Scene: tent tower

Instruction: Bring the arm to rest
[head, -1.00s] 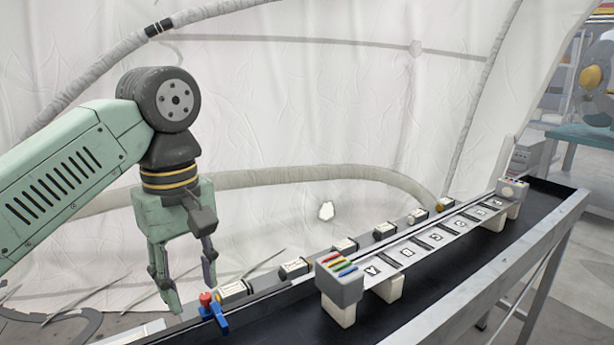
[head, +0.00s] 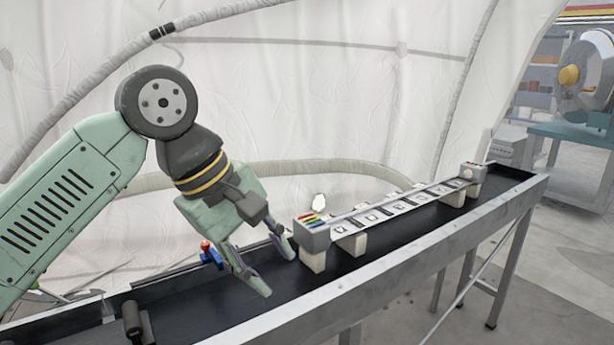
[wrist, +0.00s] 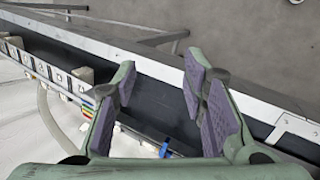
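My gripper (head: 268,270) hangs over the black bed of the long bench (head: 430,215), tilted with its fingers down and to the right. Its two fingers are apart and nothing is between them. In the wrist view my gripper (wrist: 163,105) also shows open, with purple pads facing each other over the bench. It is just left of the near end of the raised strip of labelled squares (head: 400,208), close to the grey block with coloured bars (head: 312,232). I cannot tell whether a fingertip touches anything.
A blue clip with a red knob (head: 208,254) sits at the bench's back edge, behind my gripper. A dark upright part (head: 133,320) stands at the bench's near left. A white fabric wall (head: 330,90) rises behind. Open floor (head: 560,260) lies to the right.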

